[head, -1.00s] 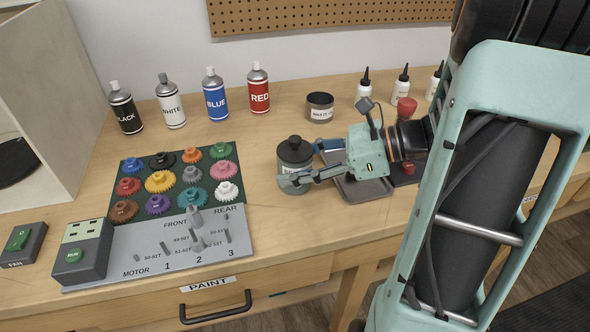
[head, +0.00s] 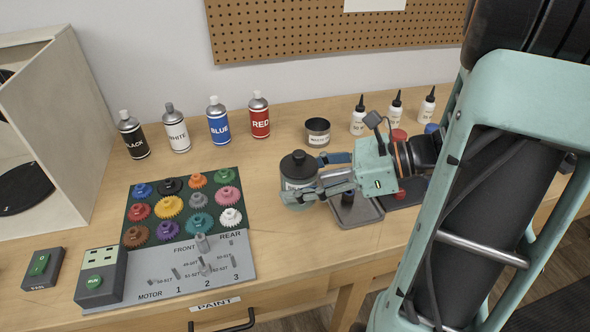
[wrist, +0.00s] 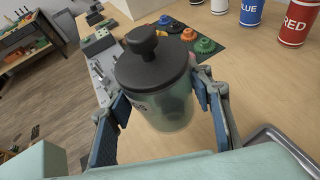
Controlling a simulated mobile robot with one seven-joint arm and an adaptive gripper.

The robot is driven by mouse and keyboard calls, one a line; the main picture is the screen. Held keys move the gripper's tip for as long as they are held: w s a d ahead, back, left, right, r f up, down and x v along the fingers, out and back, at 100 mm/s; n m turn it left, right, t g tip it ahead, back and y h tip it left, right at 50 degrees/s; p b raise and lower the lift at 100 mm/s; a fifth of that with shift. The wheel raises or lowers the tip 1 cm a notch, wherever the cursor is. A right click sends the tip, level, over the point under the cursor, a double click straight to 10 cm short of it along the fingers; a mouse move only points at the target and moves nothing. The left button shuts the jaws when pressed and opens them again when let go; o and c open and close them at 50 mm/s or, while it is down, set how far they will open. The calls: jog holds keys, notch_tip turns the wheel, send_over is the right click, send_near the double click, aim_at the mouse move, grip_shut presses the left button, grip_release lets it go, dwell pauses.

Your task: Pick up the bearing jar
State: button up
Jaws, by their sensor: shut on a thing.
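The bearing jar (head: 298,172) has a dark lid with a round knob and a greenish see-through body with a label. My gripper (head: 318,180) is shut on the jar, its fingers on either side of the body. In the wrist view the jar (wrist: 155,80) fills the middle, a little tilted in the picture, between the two finger pads of my gripper (wrist: 160,118). In the head view the jar appears to be held above the tabletop, but its exact height is hard to tell.
A grey tray (head: 357,212) lies under my gripper. A green mat with several coloured gears (head: 170,207) and a grey shaft plate (head: 212,268) lie to the left. Spray cans (head: 219,122), a waste tin (head: 317,131) and white bottles (head: 394,112) stand behind.

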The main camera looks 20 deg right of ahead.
jog(key=s+r+p, duration=0.6)
jog(key=s, duration=0.4)
jog(key=shift+s, duration=0.3)
jog(key=shift+f, duration=0.1)
